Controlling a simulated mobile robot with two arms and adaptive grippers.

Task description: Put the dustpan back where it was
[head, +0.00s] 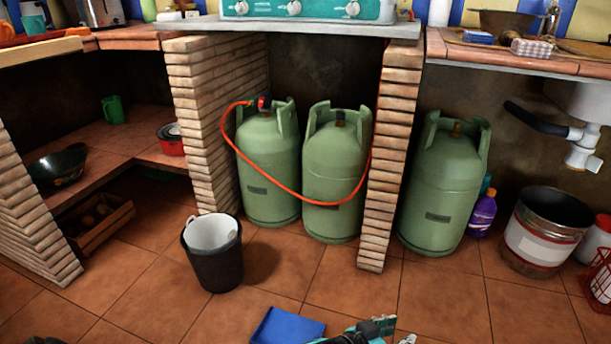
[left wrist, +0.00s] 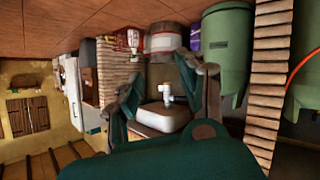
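A flat blue piece, which looks like the dustpan (head: 287,326), shows at the bottom edge of the head view. The frame cuts it off, so I cannot tell whether it lies on the floor or is held. My left gripper (head: 388,329), green and dark grey, is just right of it at the bottom edge, partly cut off. In the left wrist view, the left gripper's fingers (left wrist: 160,76) are spread apart with nothing between them; the sink shows beyond.
A black bin (head: 216,268) stands on the tiled floor at centre left. Green gas cylinders (head: 337,185) stand under the counter, with a brick pillar (head: 389,160) between them. A paint bucket (head: 540,245) stands at right. The floor in front is mostly clear.

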